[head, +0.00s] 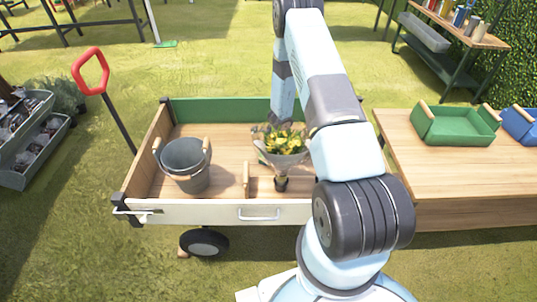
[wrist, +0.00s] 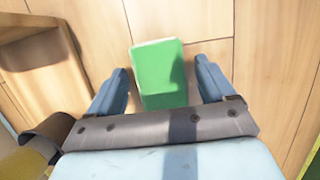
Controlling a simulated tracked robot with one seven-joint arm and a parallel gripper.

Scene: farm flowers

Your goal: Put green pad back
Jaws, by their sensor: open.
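A green pad (wrist: 158,65) lies on a wooden plank surface in the wrist view. My gripper (wrist: 160,78) is open above it, one finger on each side of the pad. I see gaps between the fingers and the pad. In the head view my arm reaches over the wooden cart (head: 225,212), and my gripper is hidden. The pad cannot be made out in the cart there.
The cart holds a grey bucket (head: 186,168) and a wrapped yellow bouquet (head: 283,150). A wooden table (head: 440,170) at right bears a green crate (head: 455,127) and a blue crate (head: 520,125). A small green thing (head: 165,44) lies on the grass.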

